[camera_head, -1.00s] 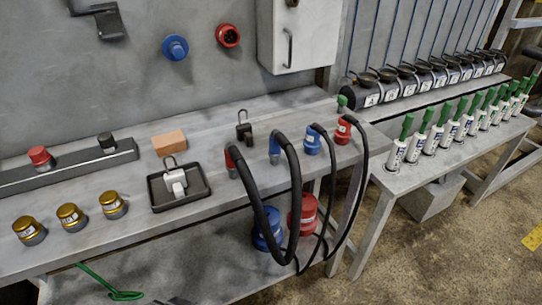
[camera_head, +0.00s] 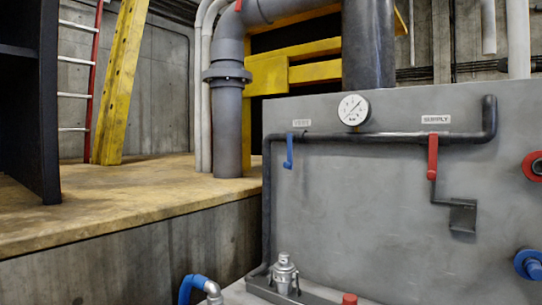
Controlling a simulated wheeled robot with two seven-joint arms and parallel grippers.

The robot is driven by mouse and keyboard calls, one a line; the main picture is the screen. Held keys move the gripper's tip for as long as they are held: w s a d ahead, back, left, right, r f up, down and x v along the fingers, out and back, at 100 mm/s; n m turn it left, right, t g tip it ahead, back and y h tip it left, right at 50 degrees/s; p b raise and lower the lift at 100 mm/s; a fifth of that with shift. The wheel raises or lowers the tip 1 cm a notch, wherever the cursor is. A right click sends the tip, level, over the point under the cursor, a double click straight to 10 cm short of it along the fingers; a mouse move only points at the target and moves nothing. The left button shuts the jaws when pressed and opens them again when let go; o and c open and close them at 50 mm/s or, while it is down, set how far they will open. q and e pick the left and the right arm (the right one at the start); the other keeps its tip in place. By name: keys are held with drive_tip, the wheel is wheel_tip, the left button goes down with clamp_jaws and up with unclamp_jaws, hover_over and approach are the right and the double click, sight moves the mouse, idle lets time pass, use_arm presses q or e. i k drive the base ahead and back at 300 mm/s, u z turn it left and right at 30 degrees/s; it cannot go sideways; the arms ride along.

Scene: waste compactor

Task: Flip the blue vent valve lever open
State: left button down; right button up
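The blue vent valve lever (camera_head: 288,150) hangs straight down from the dark pipe (camera_head: 350,137) on the grey panel, below a label reading VENT (camera_head: 301,123).
A red supply lever (camera_head: 432,157) hangs down further right on the same pipe, under a SUPPLY label. A round gauge (camera_head: 353,109) sits between the levers. A metal fitting (camera_head: 284,274) and a blue-ended hose (camera_head: 190,287) stand low in front. A raised concrete ledge (camera_head: 120,210) is at left.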

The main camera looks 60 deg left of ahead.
sight(288, 164)
drive_tip(key=u, duration=1.75)
drive_tip(key=k, duration=1.35)
drive_tip(key=u, duration=0.75)
drive_tip(key=i, duration=1.65)
drive_tip(key=z, duration=0.55)
